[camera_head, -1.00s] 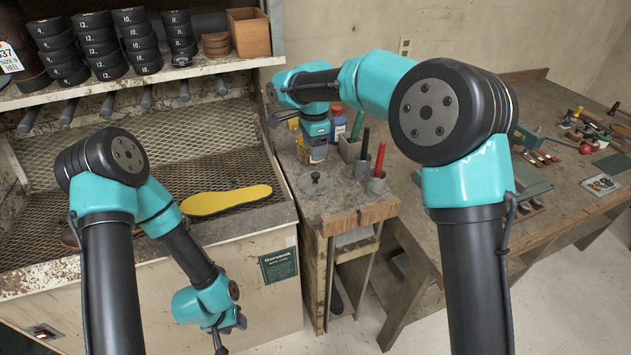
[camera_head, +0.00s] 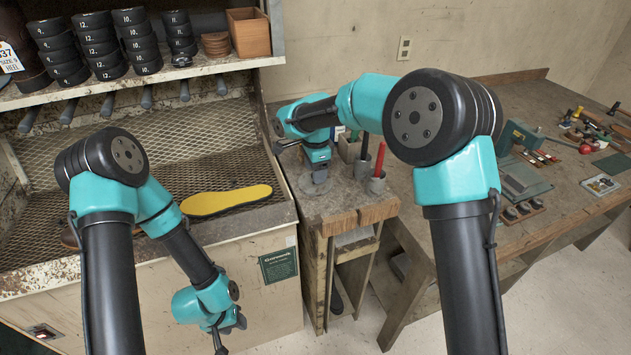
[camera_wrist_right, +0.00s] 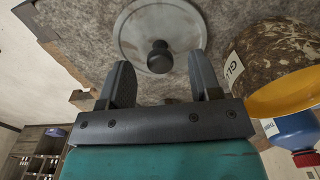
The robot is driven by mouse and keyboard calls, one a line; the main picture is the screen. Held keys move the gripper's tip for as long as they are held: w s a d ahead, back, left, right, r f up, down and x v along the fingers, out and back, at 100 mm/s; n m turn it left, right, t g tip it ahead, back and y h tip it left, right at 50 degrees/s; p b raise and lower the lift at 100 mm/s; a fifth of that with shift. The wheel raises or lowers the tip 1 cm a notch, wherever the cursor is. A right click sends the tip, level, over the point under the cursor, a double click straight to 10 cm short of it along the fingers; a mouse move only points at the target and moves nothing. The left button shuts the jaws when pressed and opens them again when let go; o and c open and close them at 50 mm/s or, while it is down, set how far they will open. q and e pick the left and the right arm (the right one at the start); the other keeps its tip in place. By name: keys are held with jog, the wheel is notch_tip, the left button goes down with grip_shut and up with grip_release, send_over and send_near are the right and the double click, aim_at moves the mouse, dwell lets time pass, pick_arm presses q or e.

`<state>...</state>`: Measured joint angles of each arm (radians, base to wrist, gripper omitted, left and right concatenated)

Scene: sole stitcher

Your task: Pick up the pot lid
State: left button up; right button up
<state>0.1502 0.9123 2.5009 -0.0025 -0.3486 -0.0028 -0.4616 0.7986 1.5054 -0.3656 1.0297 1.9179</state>
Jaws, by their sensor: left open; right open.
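The pot lid (camera_wrist_right: 145,27) is a round grey disc with a dark knob (camera_wrist_right: 160,57), lying on the worn bench top in the right wrist view. In the head view my right gripper (camera_head: 320,176) points down over the lid's spot and mostly hides it. My right gripper (camera_wrist_right: 160,60) is open. Its fingertips are on either side of the knob in the picture; I cannot tell whether they touch it. My left gripper (camera_head: 221,335) is open and empty, hanging low before the metal-mesh bench.
A glue pot (camera_wrist_right: 270,72) with a yellow interior and a blue bottle (camera_wrist_right: 294,130) stand close to my right gripper. Cups (camera_head: 376,184) with upright-handled tools stand to its right. A yellow sole (camera_head: 227,200) lies on the mesh tray.

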notch_tip(320, 180, down, 2)
jog(key=shift+f, duration=0.1)
dwell(0.4)
jog(key=c, duration=1)
jog(key=shift+r, duration=0.2)
jog(key=shift+r, duration=1.35)
jog(key=shift+s+r, duration=0.15)
jog(key=shift+r, duration=0.15)
jog(key=s, duration=0.5)
jog(key=s+r, duration=0.1)
jog(key=s, duration=0.9)
jog(key=shift+s+a+r, duration=0.2)
jog(key=shift+s, duration=0.15)
